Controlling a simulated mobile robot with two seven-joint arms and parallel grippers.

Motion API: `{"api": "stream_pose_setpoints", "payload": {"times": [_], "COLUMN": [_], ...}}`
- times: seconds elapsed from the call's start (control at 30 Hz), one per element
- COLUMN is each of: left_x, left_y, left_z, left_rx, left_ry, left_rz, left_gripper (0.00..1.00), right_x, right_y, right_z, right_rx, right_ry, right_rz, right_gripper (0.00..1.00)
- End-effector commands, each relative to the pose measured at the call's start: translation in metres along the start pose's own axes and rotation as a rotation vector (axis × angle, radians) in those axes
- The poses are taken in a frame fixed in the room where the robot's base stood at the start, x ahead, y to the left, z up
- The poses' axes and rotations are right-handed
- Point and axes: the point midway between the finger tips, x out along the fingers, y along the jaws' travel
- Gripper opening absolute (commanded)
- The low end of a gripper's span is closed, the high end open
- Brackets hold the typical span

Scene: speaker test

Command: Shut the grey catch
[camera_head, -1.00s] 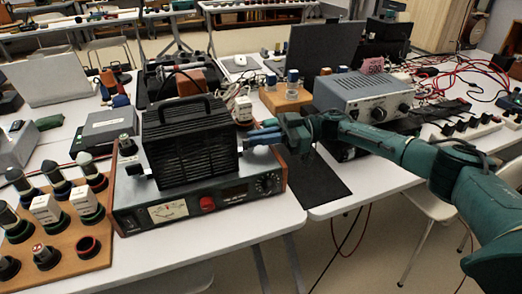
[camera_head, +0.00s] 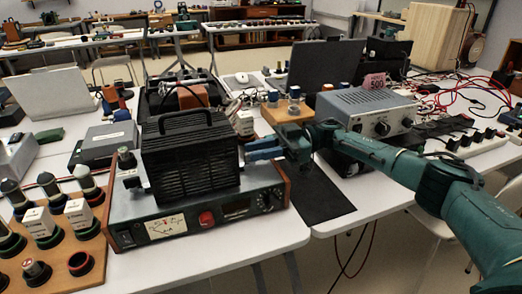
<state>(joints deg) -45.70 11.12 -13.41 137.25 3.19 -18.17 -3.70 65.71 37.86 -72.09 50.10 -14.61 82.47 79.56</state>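A black ribbed box (camera_head: 190,155) with a top handle sits on a grey instrument (camera_head: 166,226) with a meter, a red knob and wooden side panels. A small grey part (camera_head: 132,182) sticks out at the box's lower left; I cannot tell whether it is the grey catch. My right gripper (camera_head: 249,150) is at the box's right side, its blue fingers pointing left at the wall. The fingertips are close to the box; contact is unclear. The two fingers lie close together, and I cannot tell whether they are shut or hold anything. My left gripper is not in view.
A wooden rack (camera_head: 92,250) with several knobs and bottle-like parts stands at the left. A grey power unit (camera_head: 365,112) stands behind my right arm. A dark mat (camera_head: 318,195) lies right of the instrument. A gap separates the two tables.

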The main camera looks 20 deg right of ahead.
Motion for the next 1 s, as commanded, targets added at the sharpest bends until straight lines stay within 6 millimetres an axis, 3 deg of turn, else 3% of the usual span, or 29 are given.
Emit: {"api": "stream_pose_setpoints", "payload": {"times": [0.37,0.8,1.0], "left_x": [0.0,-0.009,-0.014], "left_y": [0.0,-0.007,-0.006], "left_z": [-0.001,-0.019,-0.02], "left_rx": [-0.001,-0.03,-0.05], "left_ry": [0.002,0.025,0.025], "left_rz": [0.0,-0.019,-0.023], "left_gripper": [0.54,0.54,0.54], "right_x": [-0.002,-0.001,-0.001], "right_y": [0.0,0.0,0.0], "right_z": [-0.002,-0.078,-0.097], "right_rx": [0.001,-0.002,0.0], "right_ry": [-0.003,-0.003,-0.003], "right_rz": [0.003,0.001,0.002], "right_gripper": [0.31,0.31,0.31]}}
